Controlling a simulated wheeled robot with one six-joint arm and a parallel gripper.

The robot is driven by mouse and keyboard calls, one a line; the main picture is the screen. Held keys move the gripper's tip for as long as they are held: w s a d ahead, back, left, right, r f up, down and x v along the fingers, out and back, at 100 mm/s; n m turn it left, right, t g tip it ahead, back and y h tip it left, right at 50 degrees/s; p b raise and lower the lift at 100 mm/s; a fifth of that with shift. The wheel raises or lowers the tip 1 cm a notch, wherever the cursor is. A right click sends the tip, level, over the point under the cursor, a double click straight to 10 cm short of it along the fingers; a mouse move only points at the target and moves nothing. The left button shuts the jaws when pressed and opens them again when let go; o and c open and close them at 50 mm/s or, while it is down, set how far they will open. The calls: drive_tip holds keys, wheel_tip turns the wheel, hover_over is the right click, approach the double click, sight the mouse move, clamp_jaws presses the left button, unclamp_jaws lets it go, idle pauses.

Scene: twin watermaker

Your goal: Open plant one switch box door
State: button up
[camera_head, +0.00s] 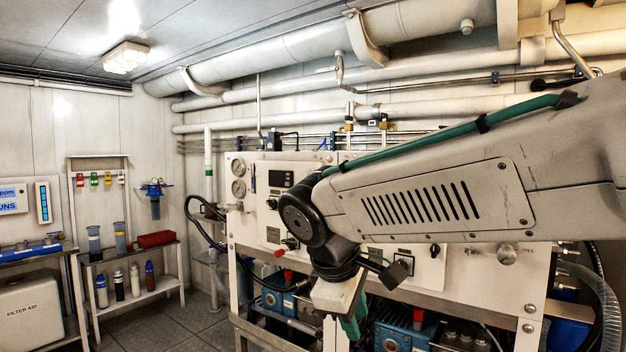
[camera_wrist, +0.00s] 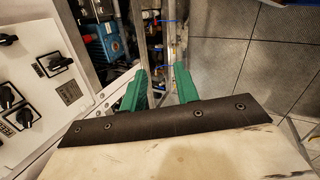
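A white control panel (camera_head: 273,235) with a small dark display and dark knobs faces me in the head view. Another white panel face (camera_head: 425,270) with black rotary switches shows under my arm. White panel faces with several black rotary switches (camera_wrist: 25,95) are at the left of the wrist view. No label shows which is the plant one switch box, and my arm hides part of the panels. My gripper (camera_wrist: 159,82) has two green fingers spread apart with nothing between them. In the head view my gripper (camera_head: 350,327) points down in front of the rack, beside the panels.
Blue pumps (camera_head: 400,330) and a metal frame sit below the panels. Pipes run overhead. A shelf (camera_head: 145,288) with bottles and a red box (camera_head: 157,239) stands at the left. Open tiled floor (camera_head: 185,320) lies between the shelf and the rack.

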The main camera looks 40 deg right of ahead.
drive_tip(key=w+d+r+n+t+h, duration=0.2)
drive_tip(key=w+r+n+h, duration=0.3)
drive_tip(key=w, duration=0.6)
drive_tip(key=w+d+r+n+t+h, duration=0.1)
drive_tip(key=w+d+r+n+h, duration=0.2)
drive_tip(key=w+r+n, duration=0.6)
drive_tip(key=w+d+r+n+t+h, duration=0.2)
drive_tip(key=w+r+h, duration=0.15)
drive_tip(key=w, duration=0.95)
drive_tip(key=x, duration=0.8)
drive_tip(key=shift+w+r+h, duration=0.2)
drive_tip(key=shift+r+h, duration=0.1)
drive_tip(key=shift+h, duration=0.05)
drive_tip(key=shift+a, duration=0.15)
clamp_jaws()
